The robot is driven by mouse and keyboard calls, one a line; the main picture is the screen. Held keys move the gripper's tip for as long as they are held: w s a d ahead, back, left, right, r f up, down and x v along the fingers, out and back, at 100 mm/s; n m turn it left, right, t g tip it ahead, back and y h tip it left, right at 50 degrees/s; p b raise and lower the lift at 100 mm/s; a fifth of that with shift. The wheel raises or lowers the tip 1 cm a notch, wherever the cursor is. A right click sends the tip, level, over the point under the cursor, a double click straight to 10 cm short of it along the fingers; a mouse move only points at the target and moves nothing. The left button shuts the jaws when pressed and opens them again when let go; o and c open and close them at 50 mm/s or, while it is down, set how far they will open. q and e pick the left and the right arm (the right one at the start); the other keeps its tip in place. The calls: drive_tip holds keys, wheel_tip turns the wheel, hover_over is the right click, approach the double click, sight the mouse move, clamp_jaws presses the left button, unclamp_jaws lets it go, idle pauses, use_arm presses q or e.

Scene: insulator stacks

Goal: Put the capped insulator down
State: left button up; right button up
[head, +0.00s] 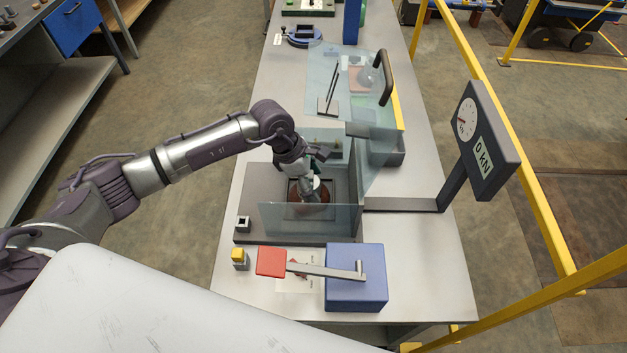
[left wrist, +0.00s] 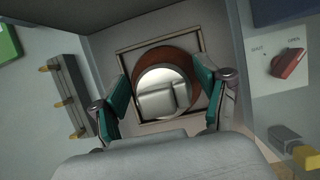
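The capped insulator, a brown disc (head: 322,194) with a shiny metal cap, stands inside the clear-walled bay on the table. In the left wrist view its round cap (left wrist: 163,94) reflects my gripper, and the brown rim (left wrist: 165,54) shows around it, within a square frame (left wrist: 122,58). My left gripper (head: 308,180) reaches down over it. In the left wrist view the green-padded fingers (left wrist: 160,88) are spread on either side of the cap, with a narrow gap at the left; contact at the right is unclear. The insulator's underside is hidden. My right gripper is not in view.
Clear panels (head: 310,218) wall the bay at front and right. A gauge (head: 480,135) reading 0 kN stands at right. A blue box (head: 356,278) with a red-ended lever (head: 270,261) stands in front. A red knob (left wrist: 290,63) shows in the wrist view.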

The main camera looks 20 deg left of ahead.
sight(296, 192)
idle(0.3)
use_arm(q)
drive_tip(key=shift+a+r, duration=0.1)
drive_tip(key=shift+r, duration=0.1)
drive_tip(key=b+v, duration=0.3)
drive_tip(key=v, duration=0.8)
drive_tip(key=shift+r, duration=0.4)
drive_tip(key=shift+s+a+f, duration=0.1)
drive_tip(key=shift+a, duration=0.05)
